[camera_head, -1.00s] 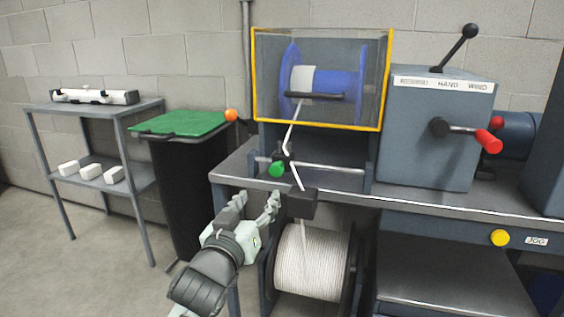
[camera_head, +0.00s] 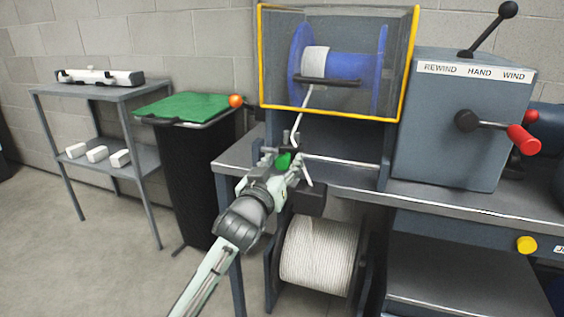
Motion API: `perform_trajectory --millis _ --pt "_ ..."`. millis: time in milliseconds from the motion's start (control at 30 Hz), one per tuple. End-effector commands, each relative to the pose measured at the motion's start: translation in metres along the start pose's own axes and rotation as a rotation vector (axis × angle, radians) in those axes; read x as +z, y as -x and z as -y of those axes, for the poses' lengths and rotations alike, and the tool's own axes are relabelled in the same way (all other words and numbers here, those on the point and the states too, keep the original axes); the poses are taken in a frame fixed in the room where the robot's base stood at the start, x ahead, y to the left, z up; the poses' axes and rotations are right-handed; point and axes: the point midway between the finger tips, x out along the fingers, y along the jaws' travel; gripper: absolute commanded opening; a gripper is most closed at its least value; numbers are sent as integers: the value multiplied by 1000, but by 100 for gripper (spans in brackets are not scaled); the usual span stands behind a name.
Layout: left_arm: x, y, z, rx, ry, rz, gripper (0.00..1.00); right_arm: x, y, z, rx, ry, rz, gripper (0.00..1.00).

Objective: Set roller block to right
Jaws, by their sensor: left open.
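The roller block (camera_head: 277,149) is a small dark piece at the left end of a pale horizontal rail (camera_head: 345,162), under the guarded blue spool (camera_head: 350,66). Its green knob (camera_head: 284,161) faces me. A white rope (camera_head: 301,120) runs down from the spool past the block. My left gripper (camera_head: 281,167) is open, its fingers on either side of the green knob in the picture. I cannot tell whether they touch it. The fingers and hand partly hide the block and the rope below it. My right gripper is out of view.
A yellow-edged guard (camera_head: 262,60) encloses the spool. A control box (camera_head: 450,130) with a red-handled crank (camera_head: 523,140) stands at right. A rope reel (camera_head: 318,256) sits below the bench. A green-lidded bin (camera_head: 185,107) and shelf (camera_head: 90,88) stand at left.

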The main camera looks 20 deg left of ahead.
Motion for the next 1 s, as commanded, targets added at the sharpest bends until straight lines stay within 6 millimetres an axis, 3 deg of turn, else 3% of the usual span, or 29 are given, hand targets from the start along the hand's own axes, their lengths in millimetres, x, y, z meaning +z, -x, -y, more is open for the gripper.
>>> perform_trajectory --millis 267,667,1000 --pt "0 -2 0 0 0 0 50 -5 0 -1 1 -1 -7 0" --pt "0 -1 0 0 0 1 0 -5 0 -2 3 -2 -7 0" --pt "2 -5 -2 -2 3 1 0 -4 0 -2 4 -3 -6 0"
